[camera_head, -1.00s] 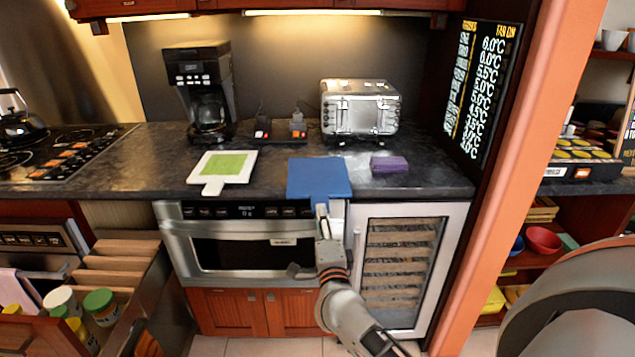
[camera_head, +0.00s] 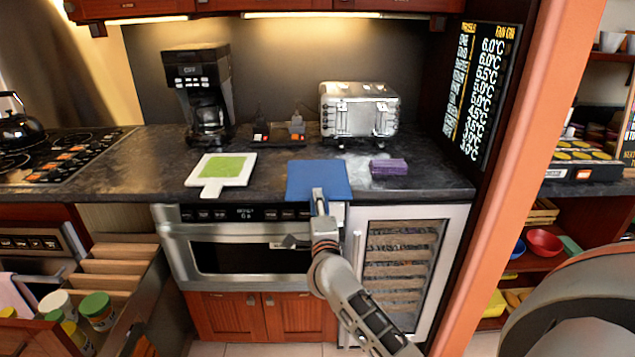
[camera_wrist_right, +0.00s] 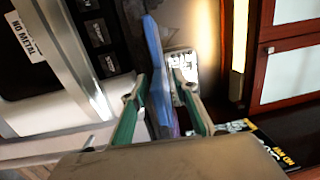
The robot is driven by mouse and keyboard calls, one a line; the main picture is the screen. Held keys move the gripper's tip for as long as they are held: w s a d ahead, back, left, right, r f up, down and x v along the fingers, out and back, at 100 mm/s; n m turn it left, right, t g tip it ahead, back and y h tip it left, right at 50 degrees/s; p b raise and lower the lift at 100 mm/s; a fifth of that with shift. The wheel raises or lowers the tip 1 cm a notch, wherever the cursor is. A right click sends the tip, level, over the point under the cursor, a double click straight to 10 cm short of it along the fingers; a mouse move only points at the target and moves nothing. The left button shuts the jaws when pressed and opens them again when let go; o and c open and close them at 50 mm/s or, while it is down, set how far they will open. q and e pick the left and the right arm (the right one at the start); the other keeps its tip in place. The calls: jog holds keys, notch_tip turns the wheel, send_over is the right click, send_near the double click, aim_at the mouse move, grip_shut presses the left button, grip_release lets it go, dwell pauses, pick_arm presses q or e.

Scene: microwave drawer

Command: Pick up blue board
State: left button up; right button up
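The blue board (camera_head: 318,177) lies on the dark counter, its front end at the counter's front edge. My right gripper (camera_head: 318,198) is at the board's front end, above the microwave drawer, and covers the board's handle in the head view. In the right wrist view, the blue board (camera_wrist_right: 155,70) shows edge-on between the two fingers of my right gripper (camera_wrist_right: 160,88). The fingers stand apart, with a visible gap between the board and the right-hand finger. My left gripper is not in view.
A white board with a green top (camera_head: 221,168) lies to the left, and a purple block (camera_head: 388,167) to the right. A toaster (camera_head: 359,110) and coffee maker (camera_head: 199,97) stand behind. The microwave drawer (camera_head: 245,250) is below the counter. An open drawer (camera_head: 110,275) is at lower left.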

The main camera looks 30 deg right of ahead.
jog(key=shift+c, duration=0.3)
grip_shut()
jog(key=shift+r, duration=0.1)
jog(key=shift+r, duration=0.15)
